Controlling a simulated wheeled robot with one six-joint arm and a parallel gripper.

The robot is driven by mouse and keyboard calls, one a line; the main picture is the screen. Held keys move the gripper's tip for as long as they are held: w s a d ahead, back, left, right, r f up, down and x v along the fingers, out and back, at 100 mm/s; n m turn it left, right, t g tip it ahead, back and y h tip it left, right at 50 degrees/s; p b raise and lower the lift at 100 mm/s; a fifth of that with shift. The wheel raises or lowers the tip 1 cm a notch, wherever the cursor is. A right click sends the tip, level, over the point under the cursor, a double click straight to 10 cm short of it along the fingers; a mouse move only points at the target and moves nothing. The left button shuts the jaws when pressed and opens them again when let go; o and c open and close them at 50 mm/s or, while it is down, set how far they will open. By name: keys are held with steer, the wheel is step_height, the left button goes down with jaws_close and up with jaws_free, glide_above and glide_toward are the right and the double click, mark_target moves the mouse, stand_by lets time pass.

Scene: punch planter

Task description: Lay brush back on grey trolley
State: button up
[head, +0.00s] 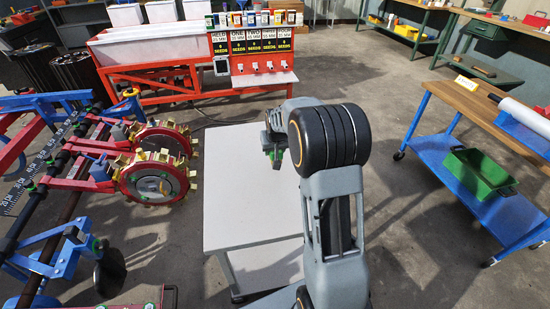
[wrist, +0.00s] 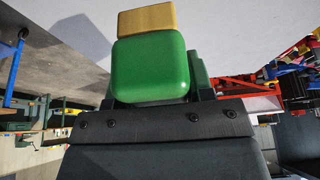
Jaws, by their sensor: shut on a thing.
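The grey trolley (head: 235,190) stands in the middle of the head view with a bare pale top. My gripper (head: 276,152) is over the right part of this top, pointing down, partly hidden by my arm. My gripper is shut on the brush.
A blue trolley with a wooden top (head: 478,105) stands at right, holding a green crate (head: 482,172) on its lower shelf. The red planter machine (head: 145,165) is close at left. An orange seed stand (head: 200,85) is behind. Floor between the trolleys is clear.

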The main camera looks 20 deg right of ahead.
steer(key=shift+w+d+f, duration=0.25)
steer(key=shift+w+f, duration=0.15)
steer(key=shift+f, duration=0.2)
steer(key=shift+w+d+f, duration=0.2)
steer(key=shift+w+f, duration=0.2)
steer(key=shift+f, duration=0.15)
steer(key=shift+f+b, duration=0.45)
steer(key=shift+f, duration=1.05)
steer(key=shift+f, duration=0.1)
steer(key=o, duration=0.9)
